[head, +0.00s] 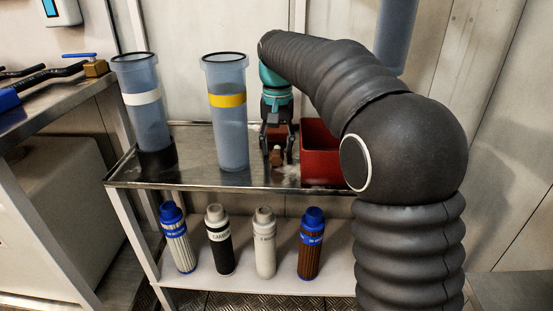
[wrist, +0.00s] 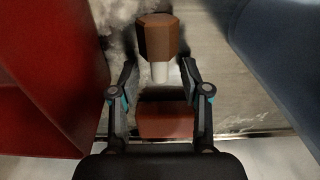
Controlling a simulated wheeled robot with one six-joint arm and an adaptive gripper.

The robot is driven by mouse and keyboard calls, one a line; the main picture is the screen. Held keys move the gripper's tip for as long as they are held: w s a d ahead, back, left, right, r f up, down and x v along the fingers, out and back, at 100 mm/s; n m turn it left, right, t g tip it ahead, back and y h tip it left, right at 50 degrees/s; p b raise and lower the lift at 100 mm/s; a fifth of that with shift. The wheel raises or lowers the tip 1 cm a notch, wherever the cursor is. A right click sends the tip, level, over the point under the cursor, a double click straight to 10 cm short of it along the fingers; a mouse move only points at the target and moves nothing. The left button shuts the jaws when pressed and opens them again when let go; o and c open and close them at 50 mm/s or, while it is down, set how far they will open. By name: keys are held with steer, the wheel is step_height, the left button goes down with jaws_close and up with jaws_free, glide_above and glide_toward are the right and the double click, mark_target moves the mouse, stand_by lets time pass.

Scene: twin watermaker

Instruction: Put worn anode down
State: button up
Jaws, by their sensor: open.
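The worn anode (wrist: 160,72), a short pale stub with a brown hexagonal head (wrist: 158,38), is at my fingertips in the wrist view. In the head view its brown end (head: 277,155) shows low between my fingers, at the bench's metal top (head: 205,178). My gripper (wrist: 160,68) is open, with a finger on each side of the pale stub and visible gaps. In the head view my gripper (head: 277,158) points down between the housing with the yellow band and the red bin. Whether the anode rests fully on the top is hard to tell.
A red bin (head: 322,150) stands close right of my gripper. A blue-grey housing with a yellow band (head: 228,120) stands left, another with a white band (head: 145,110) farther left. A reddish-brown block (wrist: 167,122) lies near the fingers. Several cartridges (head: 219,240) stand on the lower shelf.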

mark_target(277, 146)
jaws_close()
steer(key=shift+r, duration=0.15)
step_height(277, 146, up, 9)
steer(key=p, duration=0.3)
steer(key=shift+r, duration=0.4)
